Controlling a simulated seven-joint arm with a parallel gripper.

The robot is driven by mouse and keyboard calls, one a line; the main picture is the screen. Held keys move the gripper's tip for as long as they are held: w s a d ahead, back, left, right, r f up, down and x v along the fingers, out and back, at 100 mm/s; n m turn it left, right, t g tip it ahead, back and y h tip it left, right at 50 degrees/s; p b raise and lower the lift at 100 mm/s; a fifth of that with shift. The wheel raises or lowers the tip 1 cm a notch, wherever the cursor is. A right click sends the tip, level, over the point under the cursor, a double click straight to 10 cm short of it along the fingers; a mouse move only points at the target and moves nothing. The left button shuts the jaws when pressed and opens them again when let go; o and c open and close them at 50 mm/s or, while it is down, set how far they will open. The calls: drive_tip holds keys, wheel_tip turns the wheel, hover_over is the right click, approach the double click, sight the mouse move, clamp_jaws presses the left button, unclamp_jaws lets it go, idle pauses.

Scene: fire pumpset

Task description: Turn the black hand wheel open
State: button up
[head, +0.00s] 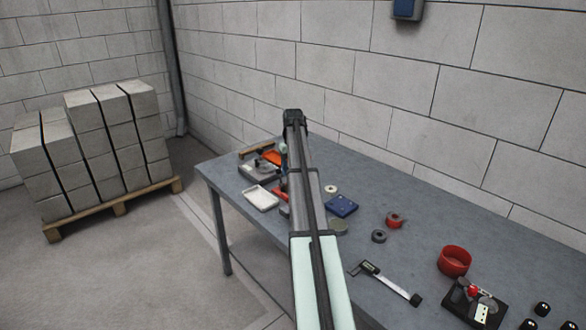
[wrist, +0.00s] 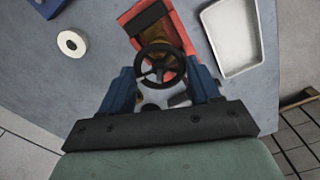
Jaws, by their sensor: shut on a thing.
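The black hand wheel (wrist: 161,64) shows in the wrist view as a spoked ring, seen nearly face on. My gripper (wrist: 166,84) has its two blue fingers on opposite sides of the wheel, shut on it. Below and behind the wheel is a red body (wrist: 186,30) with dark and brownish parts. Grey-white parts show under the wheel between the fingers. In the head view my arm covers the gripper and the wheel, so I cannot see the grip from there.
A white tray (wrist: 232,38) lies beside the red body; it also shows in the head view (head: 261,198). A white ring (wrist: 71,43) and a blue block (head: 342,206) lie nearby. A caliper (head: 388,284), a red cup (head: 454,261) and other parts occupy the right of the grey table (head: 420,210).

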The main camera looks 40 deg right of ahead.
drive_tip(key=shift+n, duration=0.3)
idle(0.4)
drive_tip(key=o, duration=1.1)
drive_tip(key=shift+c, duration=0.2)
drive_tip(key=shift+r, duration=0.15)
wheel_tip(320, 180, up, 14)
drive_tip(key=shift+f, duration=0.2)
